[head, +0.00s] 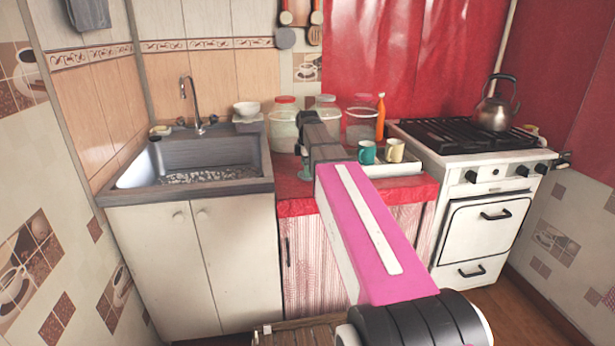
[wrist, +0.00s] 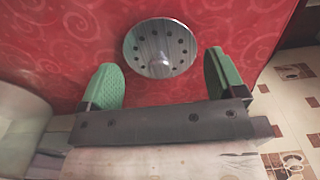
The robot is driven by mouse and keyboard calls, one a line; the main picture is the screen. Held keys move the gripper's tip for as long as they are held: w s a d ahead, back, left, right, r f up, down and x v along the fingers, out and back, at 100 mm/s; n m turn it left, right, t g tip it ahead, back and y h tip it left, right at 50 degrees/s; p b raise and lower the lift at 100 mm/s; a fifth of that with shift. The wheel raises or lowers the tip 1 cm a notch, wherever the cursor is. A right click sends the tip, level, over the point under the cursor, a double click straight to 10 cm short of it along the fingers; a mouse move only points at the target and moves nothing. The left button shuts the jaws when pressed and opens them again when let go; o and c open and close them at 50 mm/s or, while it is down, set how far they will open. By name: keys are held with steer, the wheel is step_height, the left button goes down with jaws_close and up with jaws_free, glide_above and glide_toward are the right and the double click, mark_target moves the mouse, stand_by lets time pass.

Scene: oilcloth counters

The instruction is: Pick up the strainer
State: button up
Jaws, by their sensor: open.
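The strainer (wrist: 160,48), a round metal disc with dark holes and a shiny raised middle, lies on the red patterned oilcloth (wrist: 60,45) in the wrist view. My gripper (wrist: 163,78) is open, its two green fingers apart and nothing between them. The strainer shows just beyond the fingertips, roughly centred between them. I cannot tell the height of the fingers above it. In the head view my arm and gripper (head: 303,165) reach over the red counter, and I cannot make out the strainer clearly there.
Glass jars (head: 284,122) stand behind my gripper. A teal mug (head: 367,153) and a cream mug (head: 394,151) stand on a white tray (head: 400,170) to the right, near an orange bottle (head: 380,118). The sink (head: 190,172) is left; the stove (head: 490,190) with a kettle (head: 494,108) is right.

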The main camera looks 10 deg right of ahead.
step_height(320, 180, down, 2)
steer(key=shift+f, duration=0.1)
steer(key=c, duration=0.6)
steer(key=shift+r, duration=0.2)
steer(key=shift+r, duration=0.55)
step_height(320, 180, up, 2)
steer(key=shift+r, duration=0.25)
steer(key=a+r, duration=0.2)
steer(key=a, duration=0.2)
steer(key=a+r, duration=0.2)
steer(key=a, duration=0.1)
steer(key=a+r, duration=0.3)
steer(key=a, duration=0.1)
steer(key=shift+a, duration=0.35)
